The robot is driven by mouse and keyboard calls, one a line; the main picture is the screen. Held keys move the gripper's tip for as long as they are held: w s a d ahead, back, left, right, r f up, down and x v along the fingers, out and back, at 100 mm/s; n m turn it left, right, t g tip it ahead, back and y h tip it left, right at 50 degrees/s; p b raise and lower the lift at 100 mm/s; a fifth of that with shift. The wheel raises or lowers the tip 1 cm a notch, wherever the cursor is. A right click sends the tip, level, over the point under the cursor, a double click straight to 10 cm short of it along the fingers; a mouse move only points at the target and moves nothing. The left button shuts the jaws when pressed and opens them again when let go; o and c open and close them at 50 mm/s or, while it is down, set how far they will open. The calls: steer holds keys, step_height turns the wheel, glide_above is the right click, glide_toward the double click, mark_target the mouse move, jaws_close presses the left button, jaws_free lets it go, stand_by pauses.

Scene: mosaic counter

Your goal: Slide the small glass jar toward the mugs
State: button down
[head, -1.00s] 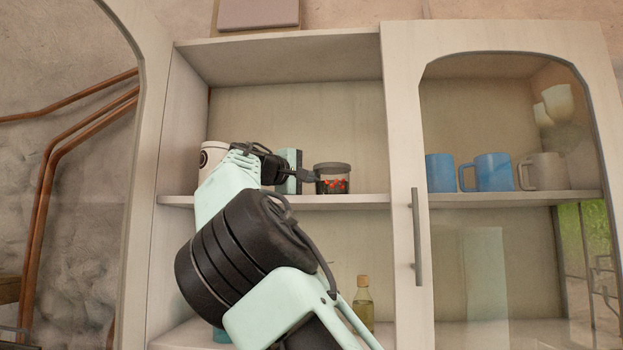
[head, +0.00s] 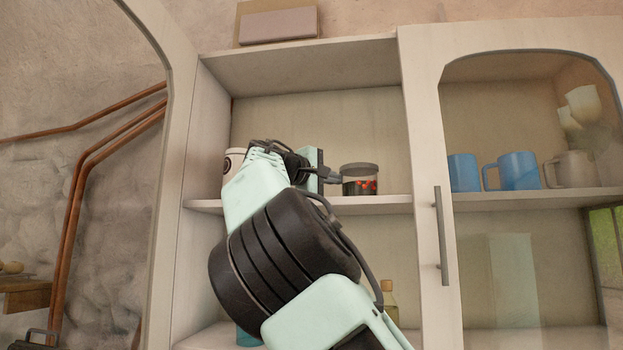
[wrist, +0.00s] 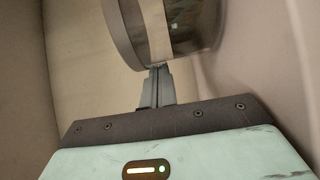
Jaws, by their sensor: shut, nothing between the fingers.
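The small glass jar (head: 360,186), with a grey lid and red bits inside, stands upright on the middle shelf of the open cabinet bay. Blue mugs (head: 518,171) and a greyish mug (head: 575,169) stand to its right, behind the glass door. My gripper (head: 336,180) is shut and empty at the jar's left side. In the wrist view, the closed fingertips (wrist: 158,70) meet the edge of the jar (wrist: 160,30), which is cut off by the top of the picture. They appear to touch it.
The door frame and handle (head: 440,235) stand between the jar and the mugs. A bottle (head: 388,294) stands on the lower shelf.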

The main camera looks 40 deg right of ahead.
steer(key=s+a+b, duration=0.1)
steer(key=a+b, duration=0.2)
steer(key=a, duration=1.3)
steer(key=shift+a, duration=0.4)
